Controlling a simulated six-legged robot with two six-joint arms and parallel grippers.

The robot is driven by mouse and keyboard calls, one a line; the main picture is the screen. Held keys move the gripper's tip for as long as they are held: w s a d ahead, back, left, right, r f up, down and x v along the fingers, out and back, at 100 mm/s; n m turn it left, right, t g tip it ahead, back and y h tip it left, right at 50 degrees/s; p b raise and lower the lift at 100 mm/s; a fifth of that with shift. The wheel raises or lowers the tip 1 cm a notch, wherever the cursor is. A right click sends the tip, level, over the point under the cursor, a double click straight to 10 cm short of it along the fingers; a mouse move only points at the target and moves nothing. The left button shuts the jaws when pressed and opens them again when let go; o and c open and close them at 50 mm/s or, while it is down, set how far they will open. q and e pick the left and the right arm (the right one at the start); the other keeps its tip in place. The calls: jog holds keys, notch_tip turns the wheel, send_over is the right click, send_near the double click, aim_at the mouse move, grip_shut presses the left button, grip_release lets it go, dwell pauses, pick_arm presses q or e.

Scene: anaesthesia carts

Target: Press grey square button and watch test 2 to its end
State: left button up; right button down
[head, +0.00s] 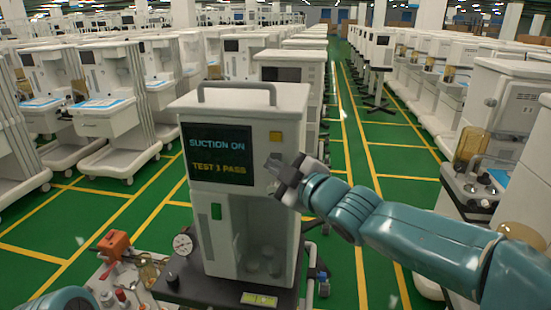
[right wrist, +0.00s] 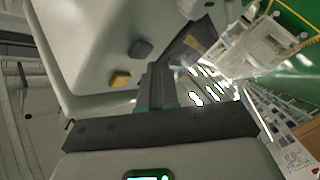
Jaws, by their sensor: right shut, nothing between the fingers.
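The white machine (head: 245,105) stands in front of me with a dark screen (head: 216,154) reading "SUCTION ON" in blue and a yellow "TEST … PASS" line whose digit is hard to read. The grey square button (right wrist: 141,48) shows clearly in the right wrist view, beside a yellow button (right wrist: 120,79). The yellow button is also in the head view (head: 275,137). My right gripper (head: 281,176) is shut and empty at the machine's front, just below the yellow button, covering the grey button's area. I cannot tell whether it touches the grey button. My left gripper is out of view.
A green rocker (head: 216,211) is below the screen. A round gauge (head: 183,244) and an orange-red device (head: 114,244) are at lower left. Rows of white carts (head: 108,100) stand on both sides. A green aisle (head: 378,165) with yellow lines is open at right.

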jog(key=shift+w+d+p, duration=0.1)
jog(key=shift+w+p, duration=0.2)
jog(key=shift+w, duration=0.1)
jog(key=shift+w+d+p, duration=0.1)
jog(key=shift+w+p, duration=0.35)
jog(key=shift+p, duration=0.05)
dwell(0.5)
jog(key=shift+s, duration=0.1)
jog(key=shift+s+a+b, duration=0.2)
jog(key=shift+s+b, duration=0.6)
jog(key=shift+b, duration=0.15)
jog(key=s+b, duration=0.3)
jog(key=s+a+b, duration=0.1)
jog(key=s, duration=0.1)
jog(key=shift+b, duration=0.4)
